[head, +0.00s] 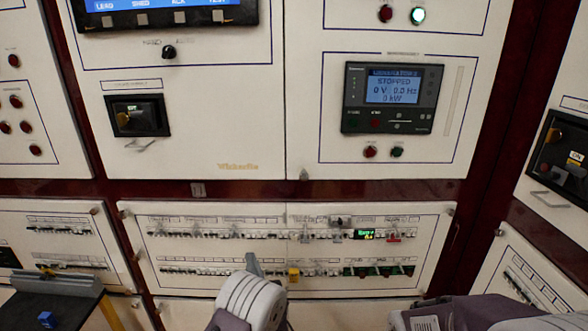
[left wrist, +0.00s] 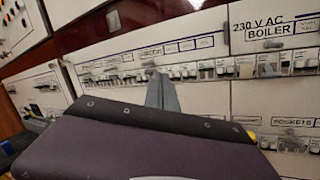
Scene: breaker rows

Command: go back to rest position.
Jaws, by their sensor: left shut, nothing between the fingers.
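My left gripper (head: 253,264) is in front of the lower breaker row in the head view, with its arm rising from the bottom edge. Its grey fingers are together with nothing between them. In the left wrist view the same gripper (left wrist: 162,92) points at a row of breakers, its fingers closed; I cannot tell whether the tips touch the panel. Links of my right arm (head: 480,314) lie along the bottom right of the head view, and the right gripper is out of sight.
The white breaker panel (head: 300,290) has an upper row (head: 255,235) and a lower row (head: 205,271). Above is a cabinet with a controller screen (head: 393,90) reading STOPPED. A dark table or cart top (head: 25,308) stands at lower left with a small blue block (head: 46,319).

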